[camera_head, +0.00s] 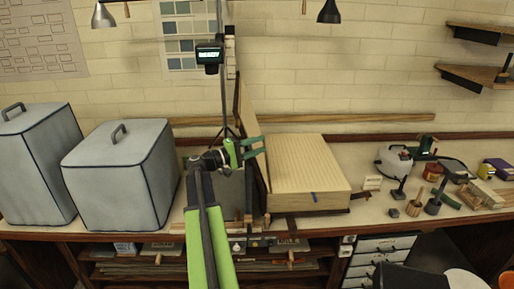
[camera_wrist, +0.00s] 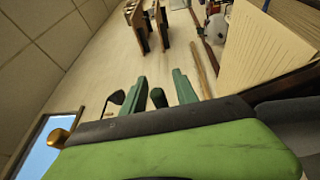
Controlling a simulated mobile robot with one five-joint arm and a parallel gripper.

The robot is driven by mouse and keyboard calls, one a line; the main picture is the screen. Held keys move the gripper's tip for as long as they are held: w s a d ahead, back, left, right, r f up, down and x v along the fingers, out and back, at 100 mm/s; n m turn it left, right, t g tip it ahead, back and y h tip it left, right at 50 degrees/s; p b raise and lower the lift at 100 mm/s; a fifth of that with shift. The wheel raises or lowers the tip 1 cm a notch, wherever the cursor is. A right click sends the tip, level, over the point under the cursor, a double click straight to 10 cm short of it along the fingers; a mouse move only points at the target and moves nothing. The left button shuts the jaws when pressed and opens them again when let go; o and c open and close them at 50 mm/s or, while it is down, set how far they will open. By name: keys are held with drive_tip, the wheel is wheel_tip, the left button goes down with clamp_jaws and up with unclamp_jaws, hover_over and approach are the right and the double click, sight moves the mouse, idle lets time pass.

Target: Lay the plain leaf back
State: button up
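A large block with a pale, finely lined top (camera_head: 305,165) lies on the bench. A tan leaf or board (camera_head: 250,110) stands steeply tilted along its left side; I cannot tell whether this is the plain leaf. My gripper (camera_head: 258,146) is at that board, its green fingers overlapping it in the head view. In the wrist view my gripper (camera_wrist: 158,88) has its two green fingers apart, with no leaf seen between them. A pale lined surface (camera_wrist: 262,45) with a dark edge shows at upper right there. Contact with the board cannot be told.
Two grey covered boxes (camera_head: 122,175) stand at left. Small tools and pots (camera_head: 433,172) crowd the bench at right. Two lamps (camera_head: 103,15) hang at the top. Shelves (camera_head: 482,75) jut from the wall at upper right.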

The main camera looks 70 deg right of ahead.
clamp_jaws()
idle(1.1)
